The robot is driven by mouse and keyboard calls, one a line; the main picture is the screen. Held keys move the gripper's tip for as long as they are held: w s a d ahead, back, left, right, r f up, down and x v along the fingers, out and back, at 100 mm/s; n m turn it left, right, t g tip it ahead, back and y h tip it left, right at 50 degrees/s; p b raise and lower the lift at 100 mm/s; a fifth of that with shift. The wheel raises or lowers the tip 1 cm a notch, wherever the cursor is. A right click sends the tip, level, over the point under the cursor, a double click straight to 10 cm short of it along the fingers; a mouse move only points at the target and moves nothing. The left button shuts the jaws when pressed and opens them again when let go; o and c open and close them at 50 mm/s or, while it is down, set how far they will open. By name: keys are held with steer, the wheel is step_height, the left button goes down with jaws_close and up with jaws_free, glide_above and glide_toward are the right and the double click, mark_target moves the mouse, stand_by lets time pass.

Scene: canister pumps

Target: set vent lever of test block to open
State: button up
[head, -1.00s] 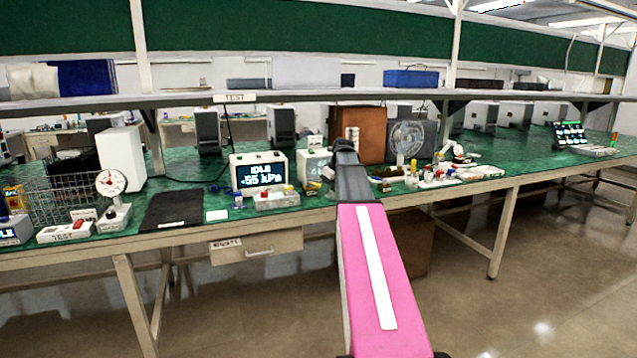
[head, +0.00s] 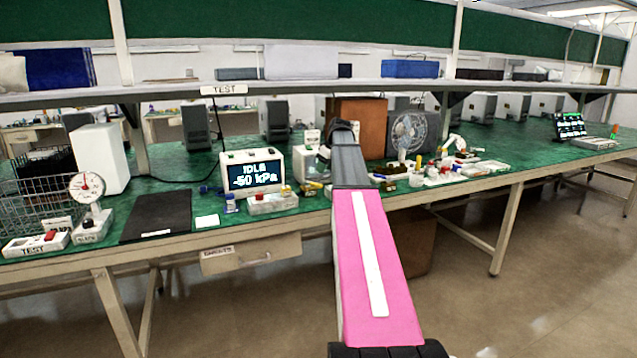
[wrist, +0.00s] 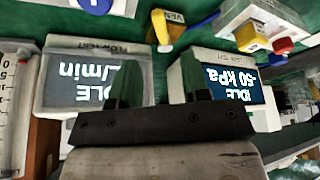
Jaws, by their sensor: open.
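A pale block with red and yellow caps (head: 272,203) sits on the green bench before the pressure display in the head view; it seems to be the test block. A pale block with yellow and red knobs also shows at the upper right of the wrist view (wrist: 262,30). A yellow lever-like part (wrist: 161,27) with a label that seems to read VENT is at the top of the wrist view; its setting is unclear. My gripper (wrist: 157,78) is open and empty, its dark fingers apart and short of these parts. In the head view my arm hides the fingertips.
The leak test display (head: 256,172) reads IDLE -50 kPa. A flow test display (wrist: 95,78) is beside it in the wrist view. A dial gauge (head: 88,187) and wire basket (head: 35,205) stand left. A shelf (head: 290,88) runs above the bench. A black mat (head: 157,215) lies clear.

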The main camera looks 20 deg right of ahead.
steer(key=x, duration=0.7)
steer(key=shift+w+a+f, duration=0.1)
steer(key=shift+f, duration=0.25)
jaws_close()
